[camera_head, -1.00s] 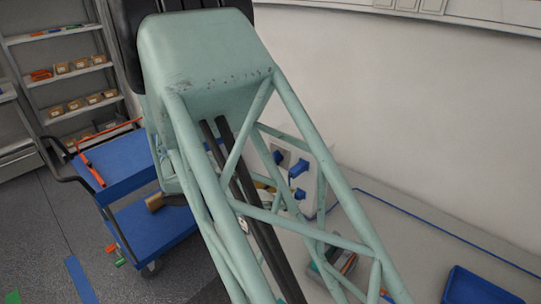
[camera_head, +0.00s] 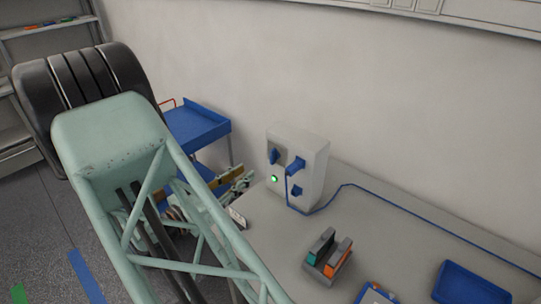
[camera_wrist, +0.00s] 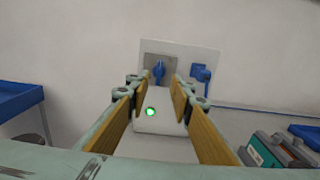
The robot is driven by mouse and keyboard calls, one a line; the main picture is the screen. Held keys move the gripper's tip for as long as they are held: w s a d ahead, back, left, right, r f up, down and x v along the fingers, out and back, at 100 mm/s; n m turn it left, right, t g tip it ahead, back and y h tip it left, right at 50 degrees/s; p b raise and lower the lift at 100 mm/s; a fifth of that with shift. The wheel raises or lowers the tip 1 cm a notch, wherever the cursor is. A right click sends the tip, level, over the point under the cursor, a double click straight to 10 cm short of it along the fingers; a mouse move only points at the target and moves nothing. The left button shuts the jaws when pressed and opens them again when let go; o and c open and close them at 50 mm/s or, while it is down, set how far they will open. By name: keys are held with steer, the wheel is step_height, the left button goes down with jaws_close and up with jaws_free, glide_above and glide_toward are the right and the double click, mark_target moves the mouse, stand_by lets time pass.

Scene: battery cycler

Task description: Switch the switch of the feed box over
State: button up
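The feed box (camera_head: 312,160) is a pale box at the back of the bench. Its front carries a blue switch (camera_head: 274,155) at the upper left, a blue plug (camera_head: 296,166) to its right, and a lit green lamp (camera_head: 274,179) below. In the wrist view the switch (camera_wrist: 159,71) sits on a grey plate, its handle looking roughly upright. It shows between the fingertips of my gripper (camera_wrist: 157,92), with the lamp (camera_wrist: 151,112) below it. My gripper (camera_head: 243,182) is open and empty, left of the box front and apparently apart from it.
A blue cable (camera_head: 370,192) runs from the box along the wall. A grey device with orange and teal parts (camera_head: 328,256) and a blue tray (camera_head: 472,284) lie on the bench (camera_head: 400,240). A blue cart (camera_head: 195,128) stands behind my arm.

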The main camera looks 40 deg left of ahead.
mark_target(271, 155)
steer(key=shift+w, duration=0.15)
steer(key=shift+w+d+p, duration=0.2)
steer(key=shift+w+p, duration=0.15)
steer(key=shift+w, duration=3.05)
steer(key=shift+w+d+p, duration=0.15)
steer(key=shift+w+p, duration=0.2)
steer(key=shift+w, duration=3)
steer(key=shift+c, duration=0.2)
jaws_close()
